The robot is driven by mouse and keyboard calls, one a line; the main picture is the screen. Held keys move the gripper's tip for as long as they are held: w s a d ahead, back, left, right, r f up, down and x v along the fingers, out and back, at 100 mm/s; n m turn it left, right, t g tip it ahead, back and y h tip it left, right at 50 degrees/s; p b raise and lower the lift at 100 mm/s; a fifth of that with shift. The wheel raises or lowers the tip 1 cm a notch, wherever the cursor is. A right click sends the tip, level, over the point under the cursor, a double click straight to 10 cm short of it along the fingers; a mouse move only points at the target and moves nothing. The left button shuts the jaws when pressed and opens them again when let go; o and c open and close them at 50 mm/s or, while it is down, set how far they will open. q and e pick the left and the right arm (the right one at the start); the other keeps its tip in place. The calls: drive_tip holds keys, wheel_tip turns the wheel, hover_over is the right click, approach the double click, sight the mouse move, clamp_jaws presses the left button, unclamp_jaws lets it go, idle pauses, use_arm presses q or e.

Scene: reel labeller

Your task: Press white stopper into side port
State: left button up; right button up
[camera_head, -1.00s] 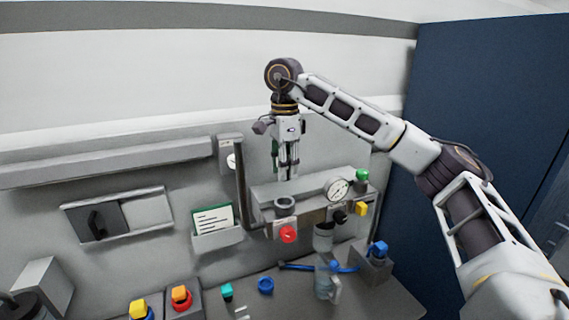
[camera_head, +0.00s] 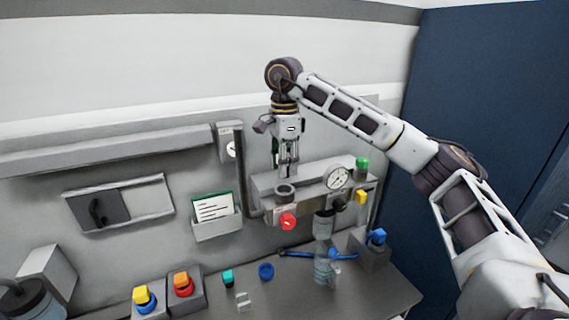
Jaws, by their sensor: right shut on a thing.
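My right gripper (camera_head: 288,172) points down over the grey wall-mounted unit (camera_head: 318,184) in the head view. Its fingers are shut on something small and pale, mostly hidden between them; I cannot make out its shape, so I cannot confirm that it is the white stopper. Just below the fingertips is a short, round, open grey collar (camera_head: 285,192) on the unit. I cannot tell whether the held thing touches it, or whether this collar is the side port. My left gripper is not in view.
A pressure gauge (camera_head: 336,178), a green knob (camera_head: 362,163), a red knob (camera_head: 288,222) and a yellow knob (camera_head: 361,196) sit on the unit. Below, the bench holds a clear bottle (camera_head: 322,268), a blue ring (camera_head: 266,271) and a red-and-orange button (camera_head: 183,284). A card holder (camera_head: 216,221) hangs left.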

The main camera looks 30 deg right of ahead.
drive_tip(key=shift+f+b, duration=1.9)
drive_tip(key=shift+f, duration=0.9)
drive_tip(key=shift+w+r+p, duration=0.1)
drive_tip(key=shift+r+p, duration=0.2)
idle(0.3)
drive_tip(key=shift+f, duration=0.25)
drive_tip(key=shift+s+r, duration=0.2)
drive_tip(key=shift+r, duration=0.15)
idle(0.4)
drive_tip(key=shift+f+b, duration=0.3)
drive_tip(key=shift+f, duration=0.1)
drive_tip(key=shift+w+d+r+p, duration=0.1)
drive_tip(key=shift+w+r+p, duration=0.05)
drive_tip(key=shift+r+p, duration=0.2)
idle(0.6)
drive_tip(key=shift+f+b, duration=0.3)
drive_tip(key=shift+f, duration=0.05)
idle(0.3)
drive_tip(key=shift+a+r+p, duration=0.2)
drive_tip(key=shift+r+p, duration=0.1)
drive_tip(key=shift+r, duration=0.05)
idle(0.3)
drive_tip(key=shift+f, duration=0.35)
